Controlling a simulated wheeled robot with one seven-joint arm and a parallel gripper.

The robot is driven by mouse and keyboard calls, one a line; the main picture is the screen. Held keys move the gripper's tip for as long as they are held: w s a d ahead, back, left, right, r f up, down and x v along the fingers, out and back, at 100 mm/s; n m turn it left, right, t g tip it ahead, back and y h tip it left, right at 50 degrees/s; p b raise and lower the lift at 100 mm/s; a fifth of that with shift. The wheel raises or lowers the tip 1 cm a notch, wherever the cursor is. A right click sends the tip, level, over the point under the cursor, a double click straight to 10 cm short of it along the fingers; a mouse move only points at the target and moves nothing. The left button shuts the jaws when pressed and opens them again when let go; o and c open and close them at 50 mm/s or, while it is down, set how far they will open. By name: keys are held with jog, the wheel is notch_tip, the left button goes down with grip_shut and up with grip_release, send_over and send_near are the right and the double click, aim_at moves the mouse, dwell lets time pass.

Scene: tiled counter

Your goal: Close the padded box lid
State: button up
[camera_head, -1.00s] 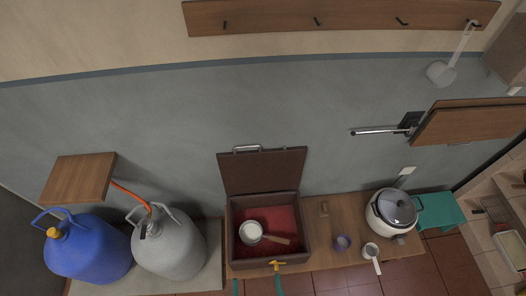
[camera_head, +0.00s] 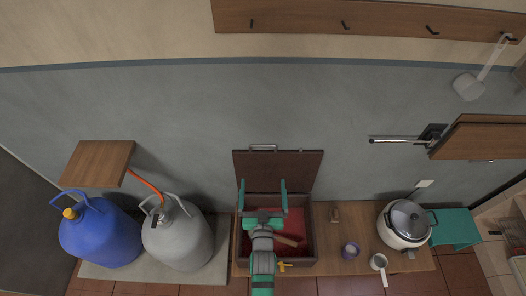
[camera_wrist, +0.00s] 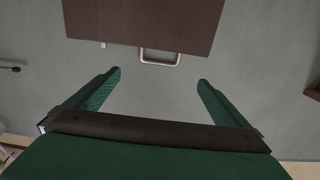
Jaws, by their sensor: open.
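My green gripper (camera_head: 262,186) is open and empty, over the box and in front of the lid. In the wrist view the lid (camera_wrist: 145,22) and its handle (camera_wrist: 160,57) lie beyond the open fingers (camera_wrist: 160,85), apart from them. My arm hides much of the box and the pan.
The wall above the lid is clear.

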send_near(263, 147)
jog(key=w, duration=0.7)
jog(key=shift+w, duration=0.4)
